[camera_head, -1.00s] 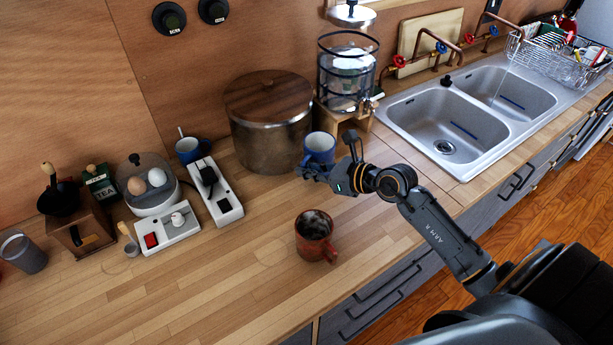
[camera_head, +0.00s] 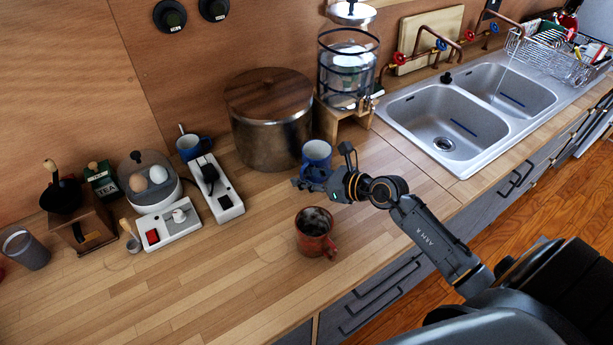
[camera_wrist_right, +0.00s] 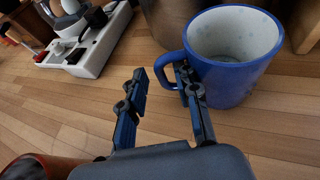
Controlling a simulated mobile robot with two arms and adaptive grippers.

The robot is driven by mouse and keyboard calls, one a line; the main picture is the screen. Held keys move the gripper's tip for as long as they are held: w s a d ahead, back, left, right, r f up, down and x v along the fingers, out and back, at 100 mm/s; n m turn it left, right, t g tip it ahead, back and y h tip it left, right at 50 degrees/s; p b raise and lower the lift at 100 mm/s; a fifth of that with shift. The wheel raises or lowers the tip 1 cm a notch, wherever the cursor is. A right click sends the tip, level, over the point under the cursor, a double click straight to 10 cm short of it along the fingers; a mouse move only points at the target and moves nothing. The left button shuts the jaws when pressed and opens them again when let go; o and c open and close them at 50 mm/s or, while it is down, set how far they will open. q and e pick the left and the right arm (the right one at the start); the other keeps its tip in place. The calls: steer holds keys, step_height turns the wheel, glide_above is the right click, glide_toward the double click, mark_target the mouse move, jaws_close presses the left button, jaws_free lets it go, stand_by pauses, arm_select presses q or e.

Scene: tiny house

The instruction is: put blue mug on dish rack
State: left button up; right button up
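The blue mug (camera_head: 317,154) stands upright on the wooden counter in front of the large metal pot. In the right wrist view the blue mug (camera_wrist_right: 228,82) shows its pale inside, with its handle towards the left. My right gripper (camera_head: 312,184) is at the mug's near side. In the wrist view its fingers (camera_wrist_right: 160,85) are apart. The right finger is right at the handle and overlaps it; contact is unclear. The left finger is clear of it. The dish rack (camera_head: 560,66), a wire one holding dishes, stands beyond the sinks. My left gripper is not in view.
A red-brown mug (camera_head: 315,232) stands just in front of my right gripper. Another blue mug (camera_head: 192,148) is by the wall near a power strip (camera_head: 217,188). The pot (camera_head: 270,135) and water dispenser (camera_head: 348,75) stand behind. Double sinks (camera_head: 440,125) lie before the rack.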

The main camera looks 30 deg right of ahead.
steer(key=shift+r, duration=0.25)
steer(key=b+v, duration=0.2)
steer(key=v, duration=1)
steer(key=shift+s, duration=0.1)
